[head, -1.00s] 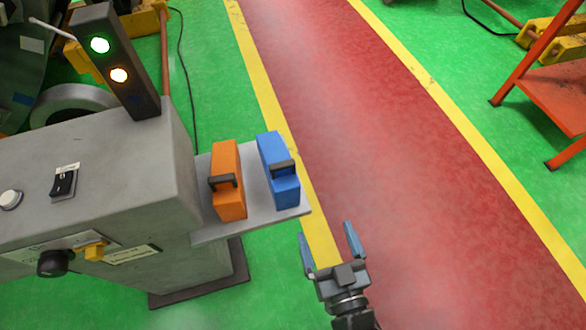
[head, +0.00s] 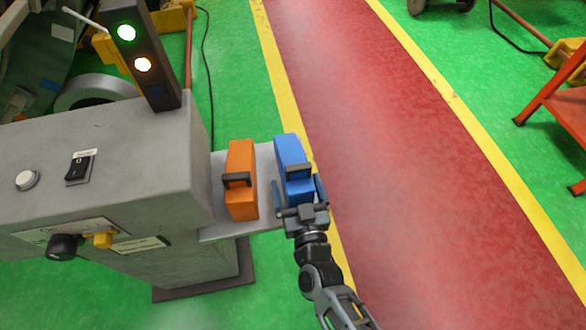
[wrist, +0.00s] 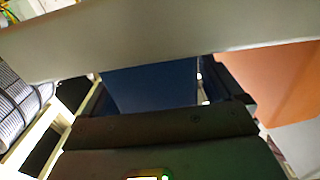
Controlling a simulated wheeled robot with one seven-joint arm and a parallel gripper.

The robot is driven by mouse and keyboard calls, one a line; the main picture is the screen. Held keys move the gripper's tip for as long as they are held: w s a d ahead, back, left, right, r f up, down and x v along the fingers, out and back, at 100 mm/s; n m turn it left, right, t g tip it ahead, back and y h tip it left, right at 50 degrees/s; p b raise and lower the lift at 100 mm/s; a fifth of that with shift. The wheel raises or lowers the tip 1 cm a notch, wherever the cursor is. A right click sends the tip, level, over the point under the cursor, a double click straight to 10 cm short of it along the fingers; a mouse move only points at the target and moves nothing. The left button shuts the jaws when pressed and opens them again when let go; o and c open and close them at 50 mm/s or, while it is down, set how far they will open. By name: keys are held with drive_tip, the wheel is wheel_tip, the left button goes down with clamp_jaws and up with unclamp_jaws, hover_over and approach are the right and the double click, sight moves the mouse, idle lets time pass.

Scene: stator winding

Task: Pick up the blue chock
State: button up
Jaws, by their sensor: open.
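The blue chock (head: 288,150) stands on a small grey shelf (head: 215,232) beside the machine cabinet, with a dark handle on it. My gripper (head: 298,187) is open at the near end of the blue chock. One finger shows on each side of that end in the head view. In the wrist view the blue chock (wrist: 150,85) fills the space between the dark fingers (wrist: 160,100). I cannot tell whether the fingers touch it. My gripper hides its lowest near part in the head view.
An orange chock (head: 241,155) with a dark handle stands close left of the blue one; it also shows in the wrist view (wrist: 275,80). The grey cabinet (head: 110,185) with knobs and a lamp post (head: 140,50) is further left. Red floor (head: 400,180) to the right is clear.

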drive_tip(key=shift+w+a, duration=0.2)
drive_tip(key=shift+w, duration=0.45)
drive_tip(key=shift+c, duration=0.2)
drive_tip(key=c, duration=1.1)
drive_tip(key=shift+r, duration=0.2)
